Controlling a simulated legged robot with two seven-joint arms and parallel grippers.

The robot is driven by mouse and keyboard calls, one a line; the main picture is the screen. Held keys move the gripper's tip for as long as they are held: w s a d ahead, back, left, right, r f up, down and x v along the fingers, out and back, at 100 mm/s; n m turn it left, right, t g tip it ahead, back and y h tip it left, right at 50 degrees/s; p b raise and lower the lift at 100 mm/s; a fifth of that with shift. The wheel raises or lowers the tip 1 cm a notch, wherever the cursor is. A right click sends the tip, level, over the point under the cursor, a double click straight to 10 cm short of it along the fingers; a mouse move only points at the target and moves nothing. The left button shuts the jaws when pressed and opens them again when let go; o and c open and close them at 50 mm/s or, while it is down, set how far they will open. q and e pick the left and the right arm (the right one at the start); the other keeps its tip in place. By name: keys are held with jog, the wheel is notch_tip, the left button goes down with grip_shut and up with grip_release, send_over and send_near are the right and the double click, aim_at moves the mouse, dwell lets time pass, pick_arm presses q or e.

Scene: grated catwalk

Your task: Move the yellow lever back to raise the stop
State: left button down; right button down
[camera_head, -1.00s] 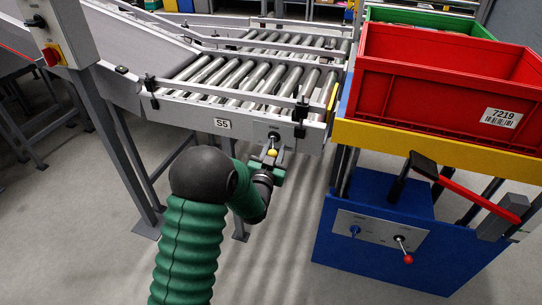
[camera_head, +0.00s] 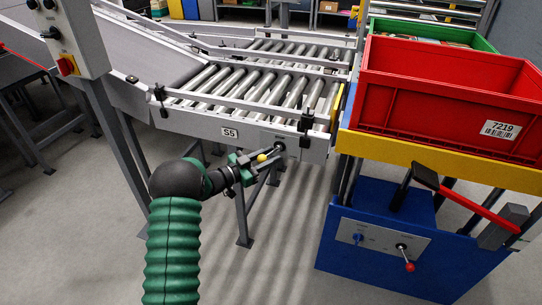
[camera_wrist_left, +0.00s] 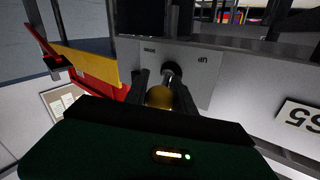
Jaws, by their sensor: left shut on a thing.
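The yellow lever knob (camera_head: 262,158) sits on a short lever under the roller conveyor's side rail, near the S5 label. The lever points left from its pivot on a small grey plate (camera_head: 292,143). My left gripper (camera_head: 258,158) is shut on the lever at the knob. In the left wrist view the yellow knob (camera_wrist_left: 160,97) lies between the two dark fingers (camera_wrist_left: 162,92), with the lever's round pivot just beyond. A yellow upright strip (camera_head: 337,104) stands at the right end of the rollers; I cannot tell whether it is the stop. My right gripper is not in view.
A red crate (camera_head: 400,98) labelled 7219 stands on a yellow-edged blue cart (camera_head: 340,250) at the right. The cart has a red-handled lever (camera_head: 475,200) and a small red-knobbed lever (camera_head: 409,266). A switch box (camera_head: 68,40) stands at the left.

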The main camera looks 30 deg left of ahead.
pick_arm(q)
jog(key=shift+a+h, duration=0.1)
jog(key=shift+h, duration=0.2)
jog(key=c, duration=1.1)
grip_release()
jog(key=shift+w, duration=0.1)
jog(key=shift+o, duration=0.2)
jog(key=shift+s+a, duration=0.2)
jog(key=shift+s, duration=0.2)
jog(key=p+v, duration=0.3)
jog(key=v, duration=1.3)
jog(key=shift+p, duration=0.4)
